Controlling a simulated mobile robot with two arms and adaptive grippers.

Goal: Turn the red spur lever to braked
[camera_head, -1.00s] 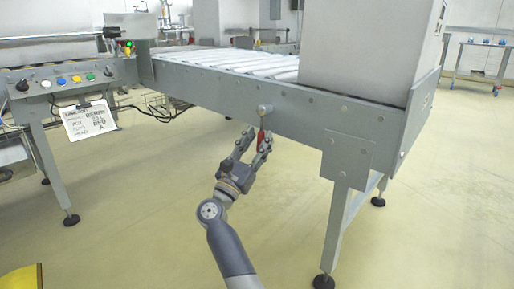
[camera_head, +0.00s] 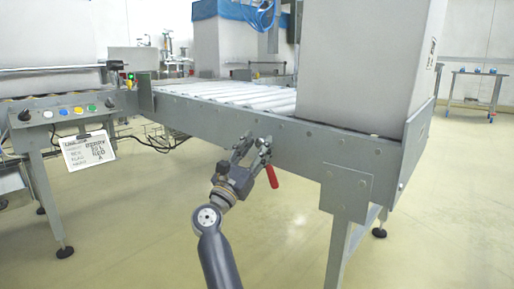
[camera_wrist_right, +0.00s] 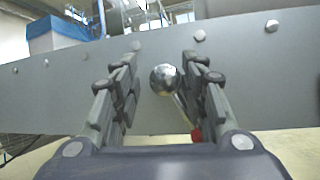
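The red spur lever (camera_head: 271,176) hangs from the side rail of the roller conveyor, its red handle pointing down and slightly right. In the right wrist view its round metal hub (camera_wrist_right: 164,79) shows between my fingers. A metal shank runs down right from the hub to a bit of red (camera_wrist_right: 196,135), partly hidden by the right finger. My right gripper (camera_head: 254,144) is at the lever, its fingers apart with a clear gap in the wrist view (camera_wrist_right: 163,85). The handle lies right of the gripper in the head view. Whether a finger touches the shank I cannot tell. My left gripper is out of view.
The conveyor rail (camera_head: 200,117) runs above my right gripper, with a large grey box (camera_head: 355,60) on it. A support leg (camera_head: 345,200) stands to the right. A button panel (camera_head: 70,112) and a hanging sign (camera_head: 88,150) are at left. The floor below is clear.

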